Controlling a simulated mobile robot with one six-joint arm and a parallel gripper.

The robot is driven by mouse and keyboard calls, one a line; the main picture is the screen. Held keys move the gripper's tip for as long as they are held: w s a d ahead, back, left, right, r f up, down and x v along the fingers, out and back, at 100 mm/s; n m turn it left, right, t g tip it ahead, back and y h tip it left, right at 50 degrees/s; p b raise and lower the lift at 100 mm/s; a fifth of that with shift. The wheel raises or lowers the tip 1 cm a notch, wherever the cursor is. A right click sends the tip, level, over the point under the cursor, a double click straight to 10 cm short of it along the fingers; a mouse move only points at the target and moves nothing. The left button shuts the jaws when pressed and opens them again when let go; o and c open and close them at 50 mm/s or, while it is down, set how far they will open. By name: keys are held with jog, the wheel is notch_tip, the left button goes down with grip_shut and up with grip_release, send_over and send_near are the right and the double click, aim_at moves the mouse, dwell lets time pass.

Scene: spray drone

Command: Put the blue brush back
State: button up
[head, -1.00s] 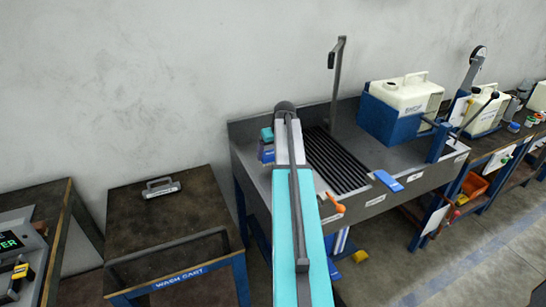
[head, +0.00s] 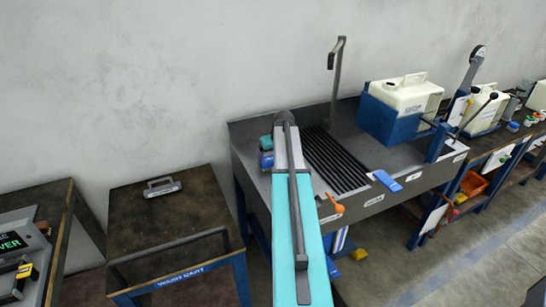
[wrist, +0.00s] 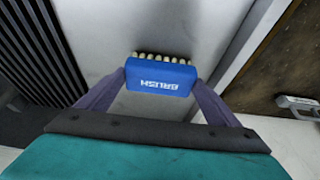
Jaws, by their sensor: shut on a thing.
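My gripper (wrist: 160,82) is shut on the blue brush (wrist: 160,76), with one finger at each end of it. In the wrist view, the brush's white lettering appears upside down and its pale bristles point toward the top of the picture. In the head view, the brush (head: 266,159) is over the left end of the grey wash sink (head: 250,190), left of the dark slatted grate (head: 338,160). My arm hides part of the sink. I cannot tell whether the brush touches the sink surface.
A flat blue piece (head: 388,180) lies at the sink's front edge, near an orange-handled item (head: 335,204). A white tank (head: 405,93) stands in a blue holder at right. The wash cart (head: 165,220) at left carries a grey handle (head: 162,187); most of its top is clear.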

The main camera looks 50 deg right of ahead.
jog(key=shift+f, duration=0.2)
jog(key=o, duration=0.9)
jog(key=shift+r, duration=0.15)
jog(key=b+v, duration=0.2)
jog(key=v, duration=1)
jog(key=shift+b, duration=0.3)
dwell(0.3)
